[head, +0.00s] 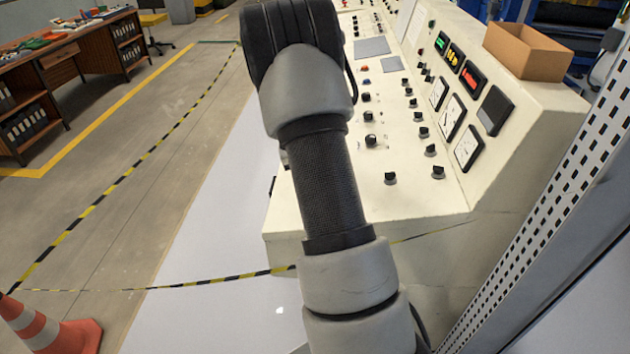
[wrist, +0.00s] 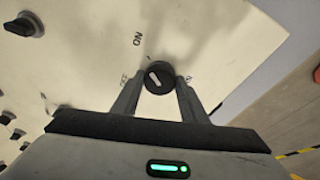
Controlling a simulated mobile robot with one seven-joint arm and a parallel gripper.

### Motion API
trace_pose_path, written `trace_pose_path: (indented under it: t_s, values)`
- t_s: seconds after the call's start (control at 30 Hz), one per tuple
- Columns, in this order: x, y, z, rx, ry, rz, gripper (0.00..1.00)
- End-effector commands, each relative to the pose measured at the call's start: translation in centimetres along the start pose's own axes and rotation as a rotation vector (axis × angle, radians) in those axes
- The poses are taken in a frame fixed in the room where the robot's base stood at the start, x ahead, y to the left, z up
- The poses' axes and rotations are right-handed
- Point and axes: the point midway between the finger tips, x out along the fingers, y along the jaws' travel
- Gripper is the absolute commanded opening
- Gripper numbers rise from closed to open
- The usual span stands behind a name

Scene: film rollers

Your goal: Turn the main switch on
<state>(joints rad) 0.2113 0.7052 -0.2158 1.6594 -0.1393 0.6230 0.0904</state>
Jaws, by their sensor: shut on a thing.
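The main switch (wrist: 159,77) is a round black knob with a white pointer line, on the cream panel in the wrist view. The line is tilted, with its upper end to the left. Other small marks beside the fingers are too small or covered to read. My gripper (wrist: 156,85) is shut on the knob, one finger on each side. In the head view my own arm hides the gripper and the switch.
The cream control console (head: 340,205) carries several black knobs, gauges and lit displays. An open cardboard box (head: 526,50) stands on its upper right. A perforated metal post (head: 560,195) rises at right. Striped tape (head: 130,165) and a traffic cone (head: 45,335) are at left.

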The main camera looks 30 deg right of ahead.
Motion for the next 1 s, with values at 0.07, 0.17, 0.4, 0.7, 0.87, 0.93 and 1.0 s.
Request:
trace_pose_path:
  t_s: [0.07, 0.17, 0.4, 0.7, 0.87, 0.93, 1.0]
  values:
    - [-0.1, 0.0, 0.0, 0.003, 0.001, -0.001, 0.17]
    - [-0.1, 0.0, 0.0, 0.003, 0.001, -0.001, 0.17]
    - [0.0, 0.0, 0.0, 0.002, 0.001, -0.001, 0.58]
    - [-0.7, 0.0, -0.1, 0.001, 0.001, -0.001, 0.58]
    - [-3.4, 0.0, -0.1, 0.001, 0.004, -0.001, 0.58]
    - [-5.1, 0.0, -0.2, 0.001, 0.005, -0.001, 0.58]
    - [-6.8, 0.0, -0.2, 0.000, 0.006, -0.002, 0.58]
